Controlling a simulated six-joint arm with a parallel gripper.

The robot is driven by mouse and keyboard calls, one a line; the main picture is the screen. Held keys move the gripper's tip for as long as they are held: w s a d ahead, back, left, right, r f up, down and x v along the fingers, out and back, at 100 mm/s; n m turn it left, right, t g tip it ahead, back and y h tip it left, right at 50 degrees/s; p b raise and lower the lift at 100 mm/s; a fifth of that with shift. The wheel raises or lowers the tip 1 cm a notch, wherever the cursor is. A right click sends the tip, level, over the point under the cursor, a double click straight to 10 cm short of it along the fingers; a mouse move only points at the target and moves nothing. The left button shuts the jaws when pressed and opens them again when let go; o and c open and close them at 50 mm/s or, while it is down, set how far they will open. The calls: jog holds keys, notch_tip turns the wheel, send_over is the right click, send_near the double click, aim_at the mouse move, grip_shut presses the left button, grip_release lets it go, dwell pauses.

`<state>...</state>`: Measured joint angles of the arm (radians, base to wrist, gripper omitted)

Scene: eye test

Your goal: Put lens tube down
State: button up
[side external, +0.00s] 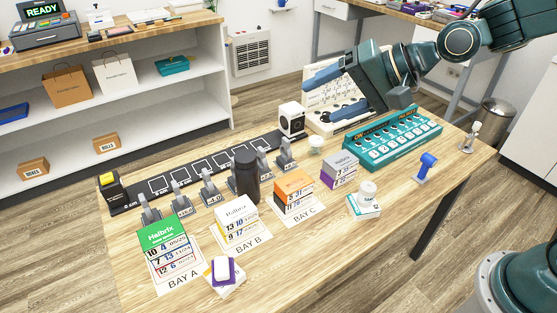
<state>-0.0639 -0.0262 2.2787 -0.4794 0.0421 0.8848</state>
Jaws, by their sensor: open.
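A dark grey upright cylinder (246,174), which looks like the lens tube, stands at the middle of the table behind the BAY B card and in front of the black marked strip. My gripper (317,100) is at the upper right, by the white chart panel at the back of the table. Its two blue fingers are apart, and I see nothing held between them. The gripper is clear of the dark cylinder, which is to its lower left. The fingers hide part of the white panel.
Several grey holders stand along the black strip (160,186). Printed blocks stand at BAY A (163,238), BAY B (237,217) and BAY C (295,188). A teal lens case (392,138) is at right, near a blue stand (427,165). The table's right front is bare.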

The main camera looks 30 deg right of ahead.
jog(key=s+d+n+g+h, duration=0.1)
jog(key=s+d+n+h, duration=0.2)
jog(key=s+d, duration=0.4)
jog(key=s+d+n+g+h, duration=0.1)
jog(key=s+d+n+h, duration=0.2)
jog(key=s+d, duration=0.4)
jog(key=s, duration=0.8)
jog(key=shift+d+r+n+g+h, duration=0.25)
jog(key=shift+r+n+g+h, duration=0.05)
jog(key=shift+g+h, duration=0.1)
jog(key=shift+o, duration=0.6)
jog(key=shift+s, duration=0.1)
